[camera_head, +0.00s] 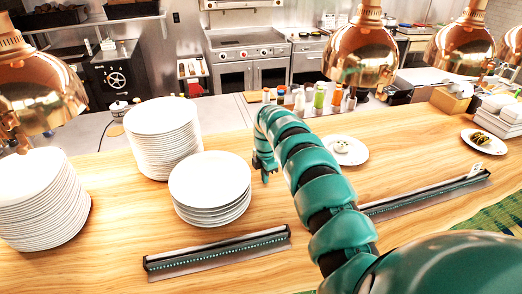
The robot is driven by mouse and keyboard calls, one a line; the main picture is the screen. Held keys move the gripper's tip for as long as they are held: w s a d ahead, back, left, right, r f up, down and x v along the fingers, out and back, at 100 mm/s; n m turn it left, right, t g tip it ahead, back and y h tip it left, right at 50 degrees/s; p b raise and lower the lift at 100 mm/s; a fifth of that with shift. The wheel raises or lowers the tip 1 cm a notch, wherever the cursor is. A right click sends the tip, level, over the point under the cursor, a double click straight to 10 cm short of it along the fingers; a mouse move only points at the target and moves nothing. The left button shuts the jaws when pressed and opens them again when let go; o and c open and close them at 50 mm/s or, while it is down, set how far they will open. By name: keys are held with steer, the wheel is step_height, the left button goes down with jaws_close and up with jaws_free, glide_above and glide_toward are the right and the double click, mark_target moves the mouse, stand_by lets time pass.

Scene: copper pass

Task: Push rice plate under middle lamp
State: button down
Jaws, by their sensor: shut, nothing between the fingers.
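A white plate (358,158) with a small pale mound on it, which looks like rice, sits on the wooden counter behind my arm. My arm hides part of its left side. A copper lamp (360,55) hangs above and a little behind this plate in the picture; its exact overhead position I cannot tell. My gripper (265,176) is shut and empty, pointing down near the counter, left of the rice plate and apart from it. It is just right of a low stack of plates.
Plate stacks (210,180) crowd the counter's left half. A second food plate (484,142) sits at right. Other copper lamps (463,48) hang at both sides. Dark bars (218,252) lie along the front. Bottles (319,95) stand behind. Bare wood lies between the two food plates.

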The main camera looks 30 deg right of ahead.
steer(key=shift+s+a+r+p, duration=0.1)
steer(key=shift+a+r+p, duration=0.15)
steer(key=shift+a+p, duration=0.65)
steer(key=shift+d+b, duration=0.2)
steer(key=shift+b, duration=0.5)
step_height(320, 180, up, 9)
steer(key=shift+a+p, duration=0.15)
steer(key=shift+p, duration=0.15)
